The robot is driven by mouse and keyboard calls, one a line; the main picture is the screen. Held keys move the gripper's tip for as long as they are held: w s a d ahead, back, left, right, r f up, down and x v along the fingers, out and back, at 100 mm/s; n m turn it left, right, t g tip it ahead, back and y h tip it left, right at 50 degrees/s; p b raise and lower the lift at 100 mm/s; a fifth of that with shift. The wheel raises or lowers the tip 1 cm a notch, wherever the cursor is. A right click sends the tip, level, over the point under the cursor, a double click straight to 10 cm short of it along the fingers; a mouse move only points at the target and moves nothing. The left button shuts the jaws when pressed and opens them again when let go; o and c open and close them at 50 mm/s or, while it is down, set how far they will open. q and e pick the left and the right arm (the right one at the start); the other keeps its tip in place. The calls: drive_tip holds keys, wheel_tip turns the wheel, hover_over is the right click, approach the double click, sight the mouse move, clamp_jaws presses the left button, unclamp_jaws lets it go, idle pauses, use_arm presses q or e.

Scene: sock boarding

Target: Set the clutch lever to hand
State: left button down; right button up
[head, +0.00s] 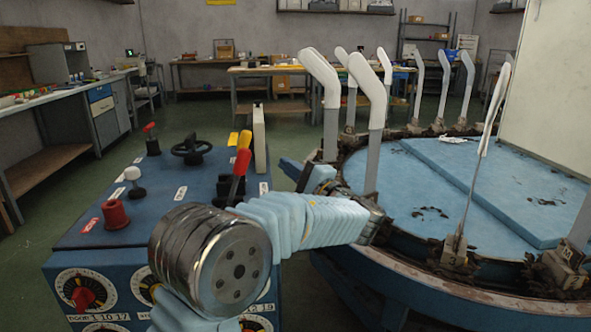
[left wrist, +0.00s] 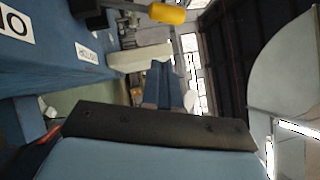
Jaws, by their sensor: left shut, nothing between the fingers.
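The blue control console (head: 110,225) stands at the left of the head view. A red-handled lever (head: 241,163) and a yellow-handled lever (head: 244,140) stand close together at its right side. A lever with a white ball knob (head: 132,173) and one with a red knob (head: 150,128) stand further left. I cannot tell from the labels which is the clutch lever. My left gripper (head: 318,178) is shut and empty, right of the console and apart from the levers. Its dark edge (left wrist: 150,122) fills the lower left wrist view, with a yellow handle (left wrist: 167,13) above. My right gripper is not in view.
The round blue machine (head: 395,170) with several upright white sock boards (head: 376,95) stands close on the right of my left gripper. A black handwheel (head: 191,149), a red button (head: 115,213) and a pale upright post (head: 259,130) are on the console. Workbenches line the back.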

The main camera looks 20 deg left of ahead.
use_arm(q)
drive_tip(key=a+r+p, duration=0.1)
drive_tip(key=a+r, duration=0.1)
drive_tip(key=a, duration=0.6)
drive_tip(key=shift+w+r, duration=0.2)
drive_tip(key=shift+w, duration=0.05)
drive_tip(key=a+n, duration=0.1)
drive_tip(key=s+a+r+n+g+h+b, duration=0.1)
drive_tip(key=s+a+r+n+h+b, duration=0.1)
drive_tip(key=n, duration=0.1)
drive_tip(key=shift+a+g, duration=0.1)
drive_tip(key=shift+g, duration=0.2)
